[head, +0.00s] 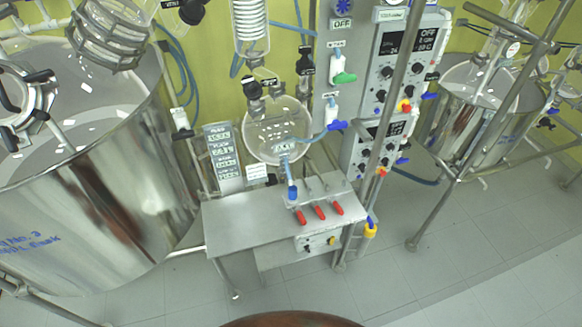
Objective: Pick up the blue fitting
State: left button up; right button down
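A blue fitting (292,191) shows at the lower end of a short pale-blue tube that hangs below the round glass flask (272,135). It is just above the small steel table (238,217), near the table's back right. I cannot tell whether it touches the table top. Other small blue parts show too, such as a blue valve handle (338,125) right of the flask, so I cannot be sure which is the one named. Neither of my grippers is in view.
Several red-handled valves (319,212) lie along the table's right side. A large steel tank (85,215) stands at left and a smaller one (480,125) at right. Control boxes (405,60) and a metal pole rise right of the table. The floor (470,265) at front right is clear.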

aim_at(292, 198)
jog(key=u, duration=3.3)
jog(key=k, duration=1.9)
jog(key=z, duration=1.15)
